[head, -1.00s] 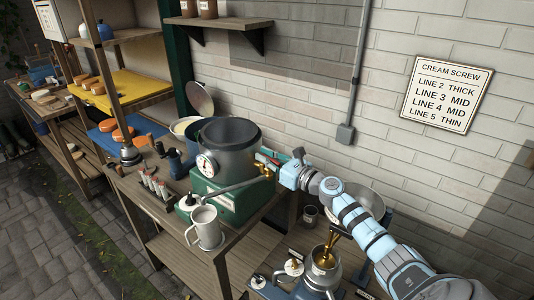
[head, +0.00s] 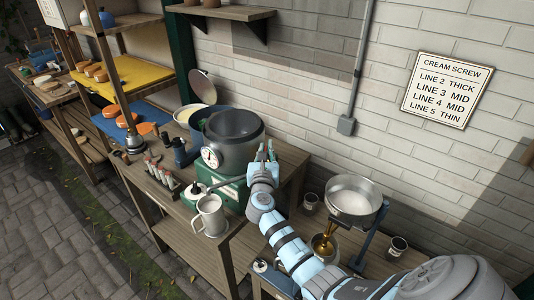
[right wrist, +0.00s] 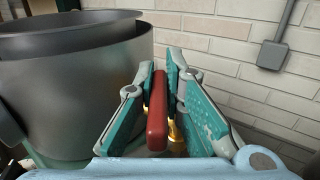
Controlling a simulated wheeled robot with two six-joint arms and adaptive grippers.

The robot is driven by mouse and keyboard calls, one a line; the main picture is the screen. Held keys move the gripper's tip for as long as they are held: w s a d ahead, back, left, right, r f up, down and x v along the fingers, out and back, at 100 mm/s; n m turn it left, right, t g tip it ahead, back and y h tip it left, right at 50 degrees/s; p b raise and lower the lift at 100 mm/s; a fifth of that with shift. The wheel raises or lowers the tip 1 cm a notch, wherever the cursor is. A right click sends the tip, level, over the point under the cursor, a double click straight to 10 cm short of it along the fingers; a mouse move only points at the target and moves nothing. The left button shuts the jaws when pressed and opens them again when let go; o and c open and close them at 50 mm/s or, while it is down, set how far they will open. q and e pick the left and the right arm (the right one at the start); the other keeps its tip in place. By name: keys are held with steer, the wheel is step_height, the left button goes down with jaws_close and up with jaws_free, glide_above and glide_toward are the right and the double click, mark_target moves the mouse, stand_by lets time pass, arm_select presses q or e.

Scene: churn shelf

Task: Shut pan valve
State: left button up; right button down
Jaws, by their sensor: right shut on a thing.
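The grey pot (head: 232,145), with a round dial on its front, stands on a green base (head: 232,190) on the wooden bench. My right gripper (head: 268,153) is at the pot's right side, pointing away from me. In the right wrist view, its teal fingers (right wrist: 160,105) are shut on a red valve handle (right wrist: 158,112), one on each side of it. Brass valve parts (right wrist: 176,132) show behind the handle. The pot wall (right wrist: 75,95) is just left of the fingers. In the head view my gripper and arm hide the valve. My left gripper is not in view.
A brick wall (head: 310,90) closes off the back.

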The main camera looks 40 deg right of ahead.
steer(key=m+g+h+b, duration=0.2)
steer(key=g+b, duration=0.1)
steer(key=m+g+h+b, duration=0.2)
steer(key=g+b, duration=0.1)
steer(key=m+g+h+b, duration=0.1)
steer(key=m+g+b, duration=0.1)
steer(key=b, duration=0.2)
steer(key=shift+w+a+f+m+g+h, duration=0.2)
steer(key=shift+f+m+g+h, duration=0.15)
steer(key=shift+m+g+h, duration=0.05)
steer(key=shift+r, duration=0.1)
steer(key=c, duration=1.7)
jaws_free()
steer(key=shift+r, duration=0.1)
steer(key=shift+d+r, duration=0.1)
